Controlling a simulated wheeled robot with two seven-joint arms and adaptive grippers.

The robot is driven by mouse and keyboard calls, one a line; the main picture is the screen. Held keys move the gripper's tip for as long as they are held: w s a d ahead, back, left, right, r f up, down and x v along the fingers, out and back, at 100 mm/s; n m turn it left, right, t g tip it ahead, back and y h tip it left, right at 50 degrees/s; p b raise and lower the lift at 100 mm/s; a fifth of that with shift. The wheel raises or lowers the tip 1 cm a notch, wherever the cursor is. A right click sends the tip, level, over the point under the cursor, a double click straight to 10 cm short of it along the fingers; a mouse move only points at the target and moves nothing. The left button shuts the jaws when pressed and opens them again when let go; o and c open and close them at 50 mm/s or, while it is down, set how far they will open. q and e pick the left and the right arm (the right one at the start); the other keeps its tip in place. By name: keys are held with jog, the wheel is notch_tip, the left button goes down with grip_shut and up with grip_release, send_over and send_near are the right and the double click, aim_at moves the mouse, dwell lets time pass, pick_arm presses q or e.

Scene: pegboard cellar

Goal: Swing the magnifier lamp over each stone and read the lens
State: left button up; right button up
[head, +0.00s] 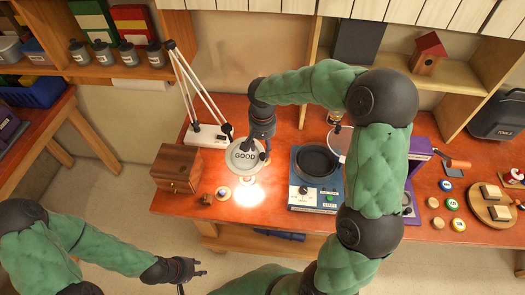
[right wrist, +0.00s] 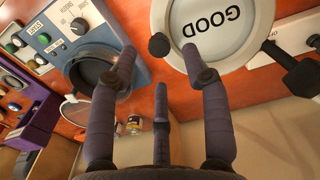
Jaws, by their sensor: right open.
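The magnifier lamp has a white base and arm (head: 183,85) and a round lens head (head: 236,164) over the table, with a bright light pool below it. Its lens reads "GOOD"; the lens also shows large in the right wrist view (right wrist: 226,48). My right gripper (head: 264,148) is open at the lens head's right edge, its fingers spread and nothing clearly held between them; contact with the rim I cannot tell. Small stones lie below: a brown one (head: 206,199), one on a pale disc (head: 223,193), and one partly lost in the glare. My left gripper (head: 193,271) is low, off the table's front.
A wooden drawer box (head: 178,170) stands left of the stones. A blue device with a dark round pan (head: 316,162) stands right of the lamp, with a purple machine (head: 421,155) beyond it. Several coloured discs and a round wooden board (head: 475,212) lie at the right.

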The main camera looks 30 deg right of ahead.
notch_tip(320, 180, up, 8)
dwell(0.4)
jog(key=shift+f, duration=0.1)
